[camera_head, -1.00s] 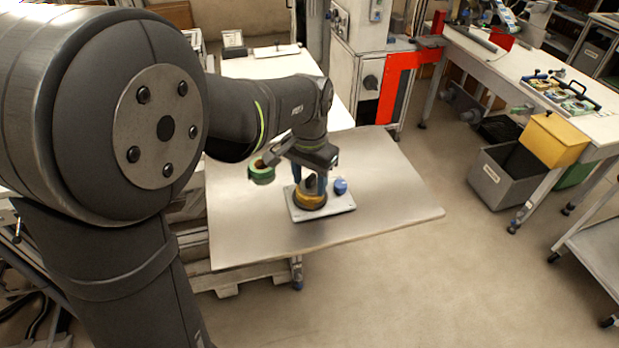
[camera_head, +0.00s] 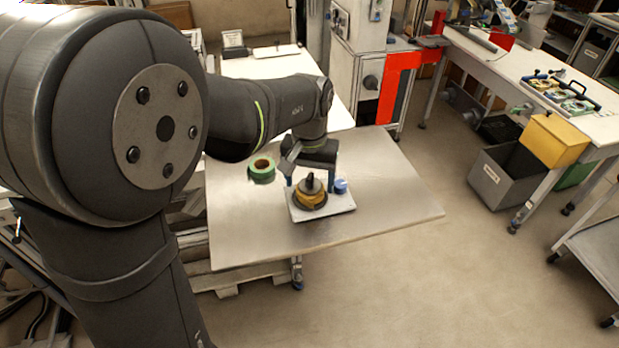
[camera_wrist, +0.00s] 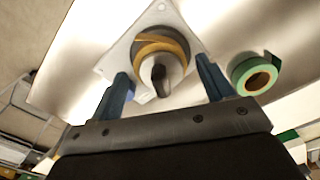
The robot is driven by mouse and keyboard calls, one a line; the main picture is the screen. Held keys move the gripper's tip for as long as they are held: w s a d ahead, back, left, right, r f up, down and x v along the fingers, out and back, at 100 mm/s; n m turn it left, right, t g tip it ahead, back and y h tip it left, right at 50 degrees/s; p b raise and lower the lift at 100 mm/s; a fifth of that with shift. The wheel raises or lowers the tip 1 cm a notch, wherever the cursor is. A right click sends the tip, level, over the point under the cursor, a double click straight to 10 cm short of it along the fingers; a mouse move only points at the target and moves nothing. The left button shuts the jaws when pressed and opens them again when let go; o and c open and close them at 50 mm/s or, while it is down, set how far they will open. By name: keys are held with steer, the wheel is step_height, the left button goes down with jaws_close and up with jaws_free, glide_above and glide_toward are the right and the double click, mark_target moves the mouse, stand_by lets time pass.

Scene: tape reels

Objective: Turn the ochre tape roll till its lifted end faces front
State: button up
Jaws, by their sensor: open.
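The ochre tape roll (camera_head: 311,200) lies flat on a white plate (camera_head: 325,212) on the table, around a grey hub with a dark upright knob (camera_head: 310,183). It also shows in the wrist view (camera_wrist: 155,44), partly covered by the hub and knob. I cannot make out its lifted end clearly. My gripper (camera_head: 314,186) is open, just behind and above the roll. In the wrist view its two blue fingers (camera_wrist: 165,80) are spread wide on either side of the knob, with nothing between them held.
A green tape roll (camera_head: 262,168) lies on the table (camera_head: 390,195) left of the plate; the wrist view shows it right of the fingers. The table's right side is clear.

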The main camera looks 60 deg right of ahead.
mark_target(309, 178)
step_height(309, 178, up, 18)
steer(key=shift+f, duration=0.25)
steer(key=shift+f, duration=0.15)
stand_by(0.3)
step_height(309, 178, down, 17)
steer(key=shift+f, duration=0.15)
steer(key=shift+m, duration=0.5)
stand_by(0.5)
